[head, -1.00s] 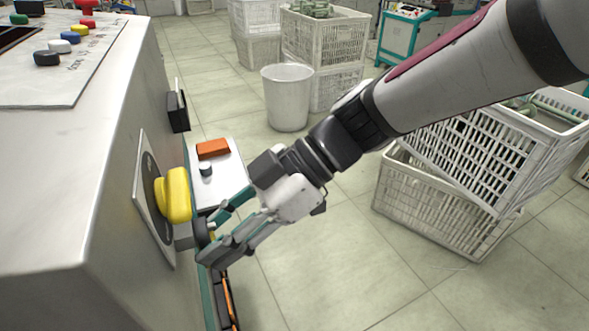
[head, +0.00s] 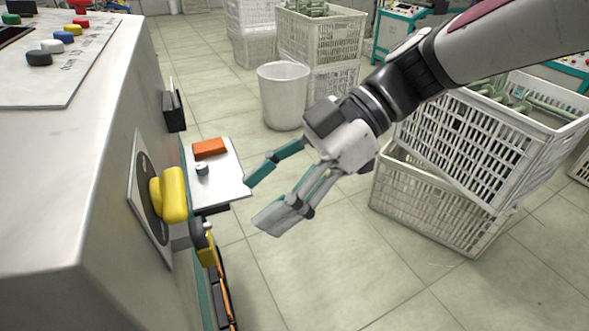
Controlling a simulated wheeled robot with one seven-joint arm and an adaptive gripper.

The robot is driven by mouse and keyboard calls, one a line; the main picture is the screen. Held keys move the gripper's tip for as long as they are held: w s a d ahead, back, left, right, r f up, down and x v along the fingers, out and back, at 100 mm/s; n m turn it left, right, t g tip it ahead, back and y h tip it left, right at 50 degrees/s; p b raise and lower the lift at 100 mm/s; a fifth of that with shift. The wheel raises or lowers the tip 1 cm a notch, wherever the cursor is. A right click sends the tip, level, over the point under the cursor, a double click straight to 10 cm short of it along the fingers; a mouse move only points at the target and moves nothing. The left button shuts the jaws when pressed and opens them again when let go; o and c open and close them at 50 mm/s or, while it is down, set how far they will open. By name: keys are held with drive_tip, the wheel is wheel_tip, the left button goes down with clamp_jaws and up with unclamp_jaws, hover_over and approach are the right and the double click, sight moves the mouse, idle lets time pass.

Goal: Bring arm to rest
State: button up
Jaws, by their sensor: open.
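My gripper (head: 257,208) is open and empty in the head view. A yellow knob (head: 174,195) on a dark round plate sticks out of the cabinet's side, left of my fingers. A small dark and yellow part (head: 205,243) shows just below the knob. My fingers touch none of these.
A small white shelf (head: 228,178) with an orange block (head: 209,149) and a small grey cylinder (head: 202,168) lies behind my fingers. A white bin (head: 284,95) stands farther back. Stacked white crates (head: 440,205) stand at right. Floor (head: 330,275) at the front is clear.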

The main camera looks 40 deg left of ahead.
drive_tip(key=shift+v, duration=1.6)
drive_tip(key=shift+d, duration=0.1)
drive_tip(key=s+d+m+t+h, duration=0.1)
drive_tip(key=d+m+t+h, duration=0.35)
drive_tip(key=d+m, duration=1.4)
drive_tip(key=s+d+f+m+t, duration=0.1)
drive_tip(key=s+d+m+t, duration=0.2)
drive_tip(key=d, duration=0.4)
drive_tip(key=s+d+f+m+t+h, duration=0.1)
drive_tip(key=s+d+f+m, duration=0.15)
drive_tip(key=d+m, duration=0.3)
drive_tip(key=s+d+f+m+t, duration=0.1)
drive_tip(key=s+d+m, duration=0.2)
drive_tip(key=d, duration=0.5)
wheel_tip(320, 180, up, 31)
drive_tip(key=t+p, duration=0.4)
drive_tip(key=p, duration=2.5)
